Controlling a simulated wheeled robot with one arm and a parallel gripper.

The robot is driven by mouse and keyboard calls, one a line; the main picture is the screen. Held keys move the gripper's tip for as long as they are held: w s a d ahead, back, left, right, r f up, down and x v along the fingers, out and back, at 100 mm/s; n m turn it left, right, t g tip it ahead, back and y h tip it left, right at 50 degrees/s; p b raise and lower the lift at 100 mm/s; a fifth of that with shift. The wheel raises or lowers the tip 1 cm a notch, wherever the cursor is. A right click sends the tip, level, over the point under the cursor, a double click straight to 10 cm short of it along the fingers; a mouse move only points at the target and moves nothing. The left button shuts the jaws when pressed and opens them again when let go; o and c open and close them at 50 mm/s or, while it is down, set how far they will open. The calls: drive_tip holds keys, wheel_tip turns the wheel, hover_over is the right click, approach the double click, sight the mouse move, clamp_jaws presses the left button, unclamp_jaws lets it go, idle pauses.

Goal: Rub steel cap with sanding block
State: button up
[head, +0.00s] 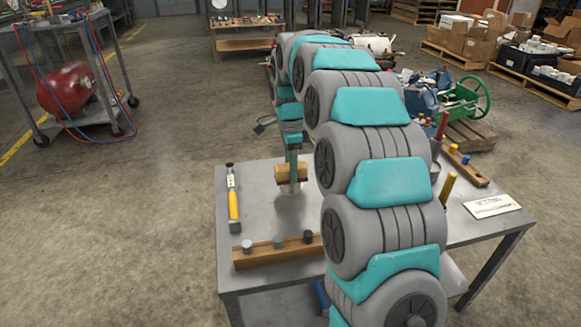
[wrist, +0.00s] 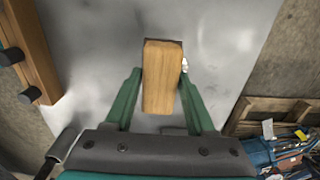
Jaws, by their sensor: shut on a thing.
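My gripper (head: 291,172) is shut on a wooden block, which looks like the sanding block (head: 302,173), above the left part of the metal table. In the wrist view the block (wrist: 162,75) sits between the two green fingers (wrist: 162,88). A wooden rack (head: 285,257) at the near edge of the table carries a light grey cap (head: 247,246), a grey cap (head: 278,242) and a darker one (head: 308,237). I cannot tell for sure which is the steel cap. The block is apart from the rack. A small pale patch below the block is unclear.
A second wooden rack (head: 468,167) with a blue peg and a white card (head: 492,206) are on the right. My arm hides the table's middle. Bare tabletop (head: 264,195) lies between hammer and block.

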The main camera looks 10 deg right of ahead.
drive_tip(key=shift+w+p, duration=0.4)
drive_tip(key=shift+w, duration=0.5)
drive_tip(key=shift+s, duration=0.2)
drive_tip(key=shift+s+f+b, duration=0.1)
drive_tip(key=shift+s+b, duration=0.25)
drive_tip(key=shift+s, duration=0.4)
drive_tip(key=shift+w, duration=0.1)
drive_tip(key=shift+w+p, duration=0.4)
drive_tip(key=shift+w, duration=0.4)
drive_tip(key=shift+s, duration=0.1)
